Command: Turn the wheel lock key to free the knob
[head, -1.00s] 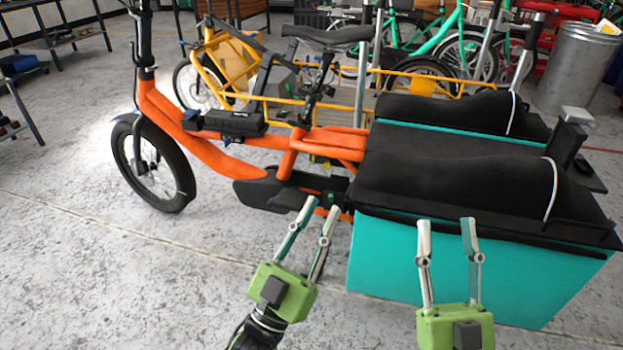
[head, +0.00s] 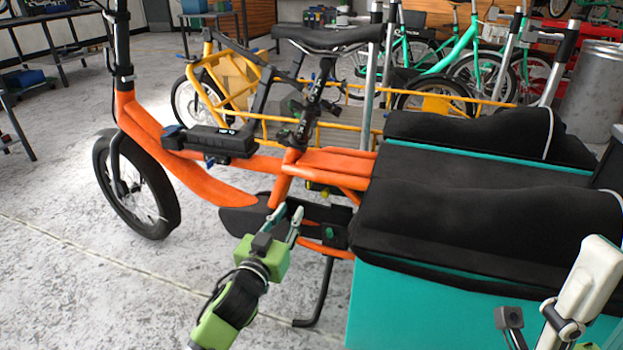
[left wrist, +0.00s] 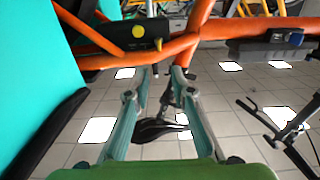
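An orange cargo bike (head: 240,178) stands in front of me. A dark housing (head: 312,213) sits under its orange frame, partly behind my left gripper (head: 286,213). That gripper is open and empty, its two fingers apart and pointing at the frame near the housing. I cannot make out which part is the lock key. Part of what looks like my right gripper shows large at the lower right; its fingertips are unclear.
The bike's teal cargo box (head: 440,305) with a black cover fills the right side. A kickstand (head: 325,295) stands below the frame. A yellow cargo bike (head: 215,80) and green bikes stand behind. The floor at left is clear.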

